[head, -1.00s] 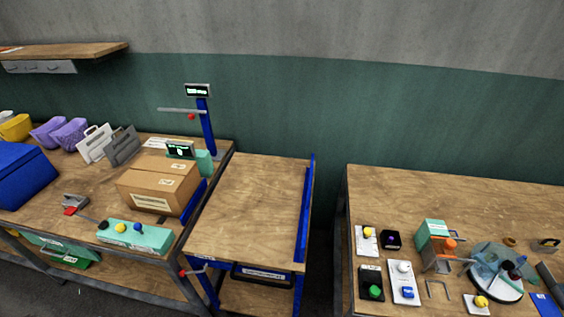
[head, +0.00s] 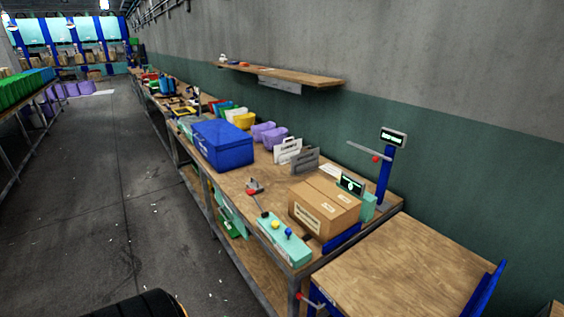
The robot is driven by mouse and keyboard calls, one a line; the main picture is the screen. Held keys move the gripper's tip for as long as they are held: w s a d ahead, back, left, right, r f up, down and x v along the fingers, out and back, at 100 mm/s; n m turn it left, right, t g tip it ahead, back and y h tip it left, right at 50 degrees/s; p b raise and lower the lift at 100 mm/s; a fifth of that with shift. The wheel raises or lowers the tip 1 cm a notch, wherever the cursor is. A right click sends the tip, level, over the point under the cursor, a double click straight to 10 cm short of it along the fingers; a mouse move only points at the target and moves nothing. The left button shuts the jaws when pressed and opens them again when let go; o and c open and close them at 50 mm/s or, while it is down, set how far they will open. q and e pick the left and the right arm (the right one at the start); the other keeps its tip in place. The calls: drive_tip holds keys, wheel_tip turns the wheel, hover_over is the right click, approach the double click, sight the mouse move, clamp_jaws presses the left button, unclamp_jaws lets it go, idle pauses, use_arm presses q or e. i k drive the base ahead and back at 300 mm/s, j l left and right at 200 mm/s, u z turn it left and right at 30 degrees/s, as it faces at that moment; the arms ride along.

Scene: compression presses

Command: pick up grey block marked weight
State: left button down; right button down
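I cannot make out a grey block with a readable "weight" mark in the head view. A dark grey upright piece with a handle cut-out (head: 305,160) stands on the workbench, beside a similar white one (head: 287,151); any marking on them is too small to read. Neither of my grippers is in view.
The long workbench (head: 262,187) holds a blue bin (head: 222,145), a cardboard box (head: 325,206), a teal button panel (head: 284,239) and a blue post with a display (head: 385,180). A bare wooden table (head: 405,270) adjoins it. Open floor (head: 150,220) lies left.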

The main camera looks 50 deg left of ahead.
sight(255, 184)
drive_tip(key=u, duration=1.75)
